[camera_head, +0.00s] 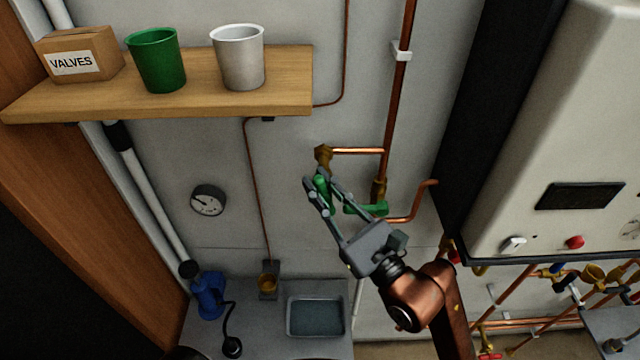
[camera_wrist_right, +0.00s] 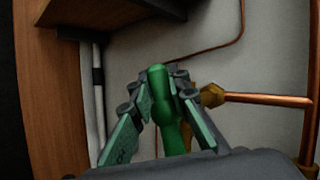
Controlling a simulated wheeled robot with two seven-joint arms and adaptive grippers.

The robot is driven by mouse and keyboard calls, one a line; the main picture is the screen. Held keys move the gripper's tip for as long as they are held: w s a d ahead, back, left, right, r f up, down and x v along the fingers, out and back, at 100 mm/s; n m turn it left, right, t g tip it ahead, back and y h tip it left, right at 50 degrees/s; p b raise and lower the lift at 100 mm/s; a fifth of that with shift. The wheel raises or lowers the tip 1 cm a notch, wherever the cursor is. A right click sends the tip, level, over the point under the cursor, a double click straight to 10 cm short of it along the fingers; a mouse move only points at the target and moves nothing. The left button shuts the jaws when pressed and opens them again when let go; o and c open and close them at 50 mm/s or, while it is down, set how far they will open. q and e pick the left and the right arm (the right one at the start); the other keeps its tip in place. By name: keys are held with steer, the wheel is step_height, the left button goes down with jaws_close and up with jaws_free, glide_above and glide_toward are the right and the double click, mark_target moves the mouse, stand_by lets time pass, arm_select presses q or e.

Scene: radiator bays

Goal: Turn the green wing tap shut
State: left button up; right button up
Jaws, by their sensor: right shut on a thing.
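The green wing tap (camera_head: 321,188) sits below a brass fitting (camera_head: 323,155) at the end of a short copper pipe, in front of the grey wall. My right gripper (camera_head: 320,194) is shut on its green wing, one finger on each side. In the right wrist view the wing (camera_wrist_right: 163,105) stands upright between the two fingers, and the brass fitting (camera_wrist_right: 211,95) is just to its right. The fingers hide part of the tap. My left gripper is not in view.
A green lever (camera_head: 368,208) on the vertical copper pipe (camera_head: 398,100) is close to my right gripper. A wooden shelf (camera_head: 190,92) with a box and two cups is above left. A white boiler (camera_head: 570,130) stands at right. A tray (camera_head: 315,302) is below.

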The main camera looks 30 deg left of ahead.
jaws_close()
steer(key=shift+a+n+g, duration=0.1)
steer(key=shift+n+g, duration=0.3)
steer(key=shift+s+a+n+g+h+p, duration=0.2)
steer(key=shift+n+g+h+p, duration=0.3)
steer(key=shift+n+h+p, duration=0.4)
steer(key=shift+s+a+f+n+g+h, duration=0.15)
steer(key=shift+n+g+h, duration=0.2)
steer(key=shift+n, duration=0.55)
steer(key=shift+s+a+f+n+h+b, duration=0.15)
steer(key=shift+f+n+h+b, duration=0.25)
steer(key=shift+n+h+b, duration=0.55)
steer(key=shift+a+f+n+h+b, duration=0.15)
steer(key=shift+f+n+h+b, duration=0.3)
steer(key=shift+n+h, duration=0.85)
steer(key=shift+s+a+f+n+h+b, duration=0.15)
steer(key=shift+f+n+h+b, duration=0.25)
steer(key=shift+n+h+b, duration=0.7)
steer(key=shift+h+p, duration=0.3)
steer(key=shift+h, duration=0.1)
